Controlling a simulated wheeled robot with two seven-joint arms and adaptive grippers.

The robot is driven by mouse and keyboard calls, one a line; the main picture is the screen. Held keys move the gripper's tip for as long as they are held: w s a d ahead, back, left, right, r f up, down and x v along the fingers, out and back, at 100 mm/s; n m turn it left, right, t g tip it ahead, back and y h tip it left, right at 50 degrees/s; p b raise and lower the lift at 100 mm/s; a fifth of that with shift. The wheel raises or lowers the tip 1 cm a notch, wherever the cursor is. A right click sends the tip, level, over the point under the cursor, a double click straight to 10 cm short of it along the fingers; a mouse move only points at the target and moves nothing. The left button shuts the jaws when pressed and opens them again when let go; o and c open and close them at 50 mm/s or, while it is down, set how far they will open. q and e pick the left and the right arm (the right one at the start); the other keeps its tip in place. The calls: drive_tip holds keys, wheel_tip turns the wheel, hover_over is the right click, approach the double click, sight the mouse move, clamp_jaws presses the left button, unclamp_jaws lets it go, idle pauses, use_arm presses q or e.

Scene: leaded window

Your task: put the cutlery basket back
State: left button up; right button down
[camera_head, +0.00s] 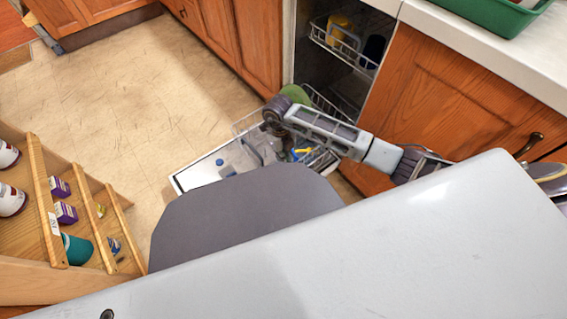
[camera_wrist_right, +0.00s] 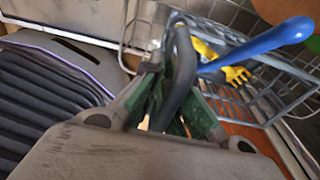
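The cutlery basket (camera_wrist_right: 262,88) is a grey open-work holder with a dark arched handle (camera_wrist_right: 182,62). A blue handle (camera_wrist_right: 262,46) and a yellow fork (camera_wrist_right: 236,75) stick out of it. My right gripper (camera_wrist_right: 172,108) has its green-padded fingers closed around the arched handle in the right wrist view. In the head view the basket (camera_head: 320,160) shows partly below my right arm, over the lower rack area of the open dishwasher (camera_head: 205,172); I cannot tell whether it touches the rack. My left gripper is not in view.
The dishwasher's upper rack (camera_head: 342,45) holds a yellow cup (camera_head: 340,27) and a dark one. A green plate (camera_head: 295,94) stands in the lower rack. Wooden cabinets flank the dishwasher, and a countertop (camera_head: 480,45) lies above. Open shelves (camera_head: 45,205) stand at left. The floor (camera_head: 120,95) is clear.

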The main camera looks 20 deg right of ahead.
drive_tip(key=shift+f+b, duration=1.2)
drive_tip(key=shift+f, duration=1.4)
drive_tip(key=c, duration=1.6)
unclamp_jaws()
drive_tip(key=shift+c, duration=0.2)
drive_tip(key=shift+r, duration=0.2)
